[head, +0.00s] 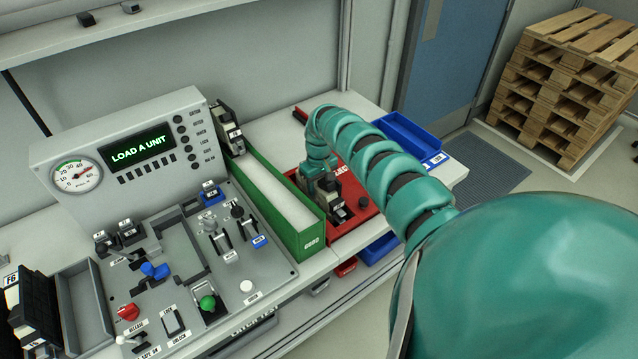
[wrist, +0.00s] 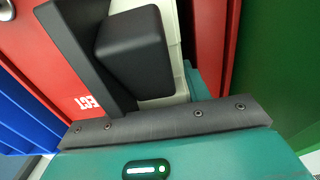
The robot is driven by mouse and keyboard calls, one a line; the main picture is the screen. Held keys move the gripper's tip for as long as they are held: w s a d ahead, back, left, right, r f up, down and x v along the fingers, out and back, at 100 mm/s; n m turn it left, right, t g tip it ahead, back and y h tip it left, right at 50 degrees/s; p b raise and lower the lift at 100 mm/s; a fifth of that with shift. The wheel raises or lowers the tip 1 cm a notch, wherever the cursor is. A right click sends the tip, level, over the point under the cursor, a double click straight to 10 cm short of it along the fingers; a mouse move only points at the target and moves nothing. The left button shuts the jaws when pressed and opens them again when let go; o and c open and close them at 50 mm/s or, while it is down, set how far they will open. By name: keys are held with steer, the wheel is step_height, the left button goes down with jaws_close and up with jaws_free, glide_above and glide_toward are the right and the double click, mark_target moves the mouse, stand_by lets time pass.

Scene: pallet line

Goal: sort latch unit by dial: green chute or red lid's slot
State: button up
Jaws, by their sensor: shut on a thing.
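My gripper (head: 324,184) is shut on a latch unit (head: 337,207), a black and cream block, at the red lid (head: 362,214). In the wrist view the unit's black body (wrist: 135,55) and cream side (wrist: 165,20) rise from the jaws (wrist: 170,115), over the red lid (wrist: 60,60) with part of the white REJECT lettering. The slot is hidden, so I cannot tell whether the unit is in it. The green chute (head: 312,236), with a pale bed, is just left of the lid. The dial (head: 76,178) has a red needle pointing right, past its green arc.
The test panel's screen (head: 138,152) reads LOAD A UNIT. Levers and knobs fill the panel left of the chute. Other units stand behind the chute (head: 229,128) and at far left (head: 30,300). A blue bin (head: 408,135) is behind the lid.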

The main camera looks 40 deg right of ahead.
stand_by(0.4)
steer(key=o, duration=1.3)
step_height(320, 180, up, 17)
steer(key=b, duration=0.4)
steer(key=shift+r+b, duration=0.2)
steer(key=shift+b, duration=0.2)
steer(key=shift+s, duration=0.1)
stand_by(0.4)
